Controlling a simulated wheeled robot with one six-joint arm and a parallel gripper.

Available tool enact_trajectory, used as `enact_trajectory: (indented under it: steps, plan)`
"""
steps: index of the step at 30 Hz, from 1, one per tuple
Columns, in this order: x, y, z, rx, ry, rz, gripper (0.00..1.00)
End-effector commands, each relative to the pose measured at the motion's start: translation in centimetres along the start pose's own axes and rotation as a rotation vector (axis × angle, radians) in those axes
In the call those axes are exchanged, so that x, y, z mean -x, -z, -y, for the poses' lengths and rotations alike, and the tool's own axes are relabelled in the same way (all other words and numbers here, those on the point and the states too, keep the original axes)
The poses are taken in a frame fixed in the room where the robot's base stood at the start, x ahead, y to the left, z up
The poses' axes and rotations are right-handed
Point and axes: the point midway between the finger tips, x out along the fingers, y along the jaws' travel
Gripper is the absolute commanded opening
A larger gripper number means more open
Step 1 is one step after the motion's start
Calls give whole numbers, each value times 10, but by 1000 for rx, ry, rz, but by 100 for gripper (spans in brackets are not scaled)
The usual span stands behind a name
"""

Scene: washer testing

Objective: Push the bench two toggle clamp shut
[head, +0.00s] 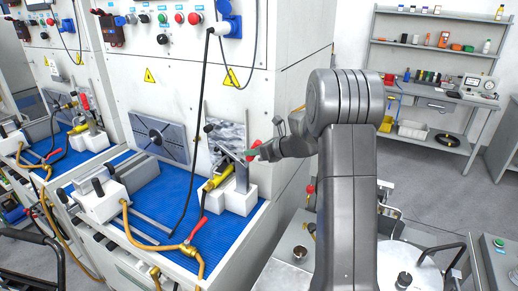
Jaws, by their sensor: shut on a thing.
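The toggle clamp (241,172) stands on a white block at the right end of the near blue-matted bench, beside a grey metal plate. Its red handle (254,146) stands raised and tilted. My gripper (262,151) reaches in from the right and is shut at this handle, with a small green part showing beside it. My wrist and forearm hide part of the gripper, and the fingertips are too small to make out clearly. A brass fitting (217,178) lies just left of the clamp.
The bench's blue mat (165,203) carries a white fixture (100,196), a yellow hose and a red-levered valve (196,233). A black cable hangs in front of the panel. A similar bench with its own red-handled clamp (86,103) stands at left. Shelves (435,45) stand at back right.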

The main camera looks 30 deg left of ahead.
Motion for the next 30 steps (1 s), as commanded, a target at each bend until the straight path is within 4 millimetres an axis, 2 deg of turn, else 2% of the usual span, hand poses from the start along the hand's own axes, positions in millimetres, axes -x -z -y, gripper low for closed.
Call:
enact_trajectory:
  steps: [1,15,30]
  plan:
    - [-3,-6,-2,11,5,-33,0]
    - [-25,-23,-7,48,53,-342,0]
    - [-35,-28,-9,59,74,-478,0]
